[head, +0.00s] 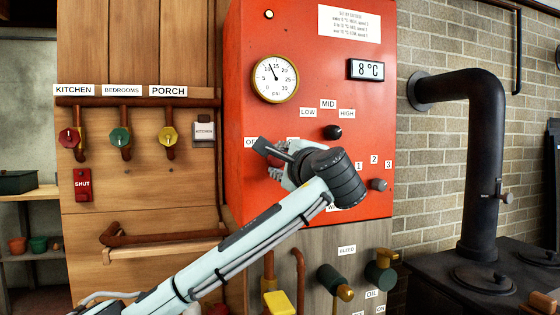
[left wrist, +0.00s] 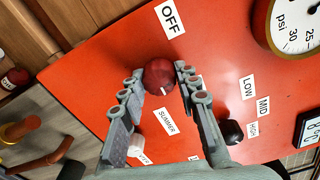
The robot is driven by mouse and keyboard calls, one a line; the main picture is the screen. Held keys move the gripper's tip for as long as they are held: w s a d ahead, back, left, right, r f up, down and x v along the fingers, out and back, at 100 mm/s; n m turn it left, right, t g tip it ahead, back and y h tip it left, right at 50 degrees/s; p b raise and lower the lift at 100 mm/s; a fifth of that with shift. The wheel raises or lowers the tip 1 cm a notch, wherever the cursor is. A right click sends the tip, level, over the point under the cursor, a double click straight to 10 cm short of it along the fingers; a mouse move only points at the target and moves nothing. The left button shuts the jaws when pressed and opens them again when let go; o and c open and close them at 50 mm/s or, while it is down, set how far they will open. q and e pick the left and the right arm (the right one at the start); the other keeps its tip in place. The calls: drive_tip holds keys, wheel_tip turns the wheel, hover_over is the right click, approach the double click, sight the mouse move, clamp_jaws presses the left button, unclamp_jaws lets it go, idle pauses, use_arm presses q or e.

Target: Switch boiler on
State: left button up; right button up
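The red boiler front (head: 310,60) fills the middle of the head view. My left gripper (head: 275,158) is at its left part, by a partly hidden "OFF" label (head: 250,142). In the left wrist view a round dark red knob (left wrist: 159,76) sits between my left fingertips (left wrist: 160,70), which appear to touch it on both sides. The knob has a small white mark on its lower edge in that view. The "OFF" label (left wrist: 169,18) is above it and a "SUMMER" label (left wrist: 166,121) below. In the head view my gripper hides the knob. My right gripper is not in view.
A black knob (head: 332,132) under LOW, MID and HIGH labels is just right of my gripper. A grey knob (head: 378,184) is lower right. A pressure gauge (head: 275,78) and an 8 °C display (head: 367,69) are above. Valves (head: 120,137) line the wooden wall at left.

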use_arm(q)
drive_tip(key=o, duration=0.5)
drive_tip(key=v, duration=1.2)
